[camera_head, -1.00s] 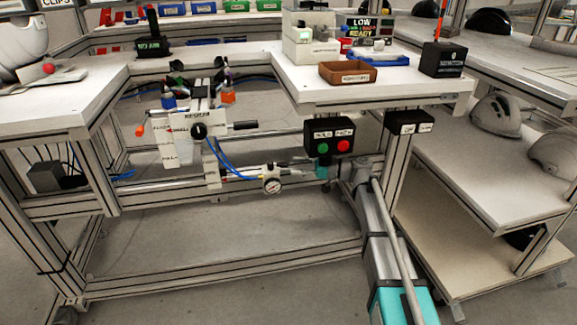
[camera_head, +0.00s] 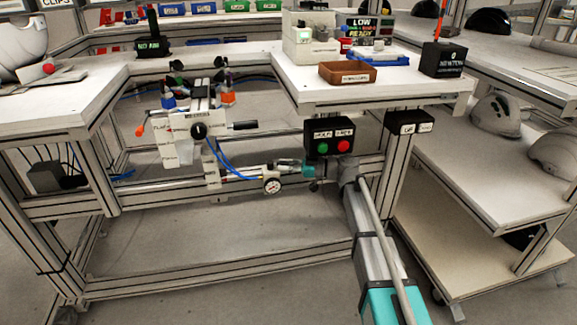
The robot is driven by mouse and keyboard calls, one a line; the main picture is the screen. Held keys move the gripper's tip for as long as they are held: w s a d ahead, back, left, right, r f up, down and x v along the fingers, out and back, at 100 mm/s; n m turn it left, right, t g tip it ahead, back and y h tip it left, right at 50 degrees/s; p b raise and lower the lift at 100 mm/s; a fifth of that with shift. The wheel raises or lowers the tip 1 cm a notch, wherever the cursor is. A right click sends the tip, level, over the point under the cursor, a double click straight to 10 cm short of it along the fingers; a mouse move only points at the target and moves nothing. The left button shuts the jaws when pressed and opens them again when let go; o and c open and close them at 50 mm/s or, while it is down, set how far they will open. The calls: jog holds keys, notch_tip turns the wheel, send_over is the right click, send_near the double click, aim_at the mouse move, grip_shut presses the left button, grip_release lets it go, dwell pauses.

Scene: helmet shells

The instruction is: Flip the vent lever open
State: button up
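No part is readable as the vent lever by label. A pneumatic fitting with a round pressure gauge (camera_head: 272,186) hangs under the bench at the end of a blue hose (camera_head: 235,169). My gripper (camera_head: 279,167), with a teal band behind it, reaches in from the right, just above and right of the gauge. It overlaps the fitting's right end in the picture, and I cannot tell whether it touches. The fingers are too small to show whether they are open or shut. Any lever there is hidden or too small to make out.
A black box with green and red buttons (camera_head: 333,143) hangs just above my gripper. A white clamp fixture (camera_head: 190,130) with a black knob and orange-tipped handle stands left. A frame rail (camera_head: 150,199) runs below. The floor space under the bench is open.

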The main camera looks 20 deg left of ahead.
grip_shut()
jog(key=shift+w, duration=0.1)
jog(key=shift+w+a+n+g, duration=0.15)
jog(key=shift+w+n+g, duration=0.35)
jog(key=shift+g, duration=0.4)
jog(key=shift+n+g+h, duration=0.5)
jog(key=shift+g, duration=0.3)
jog(key=o, duration=0.7)
grip_release()
jog(key=shift+s, duration=0.1)
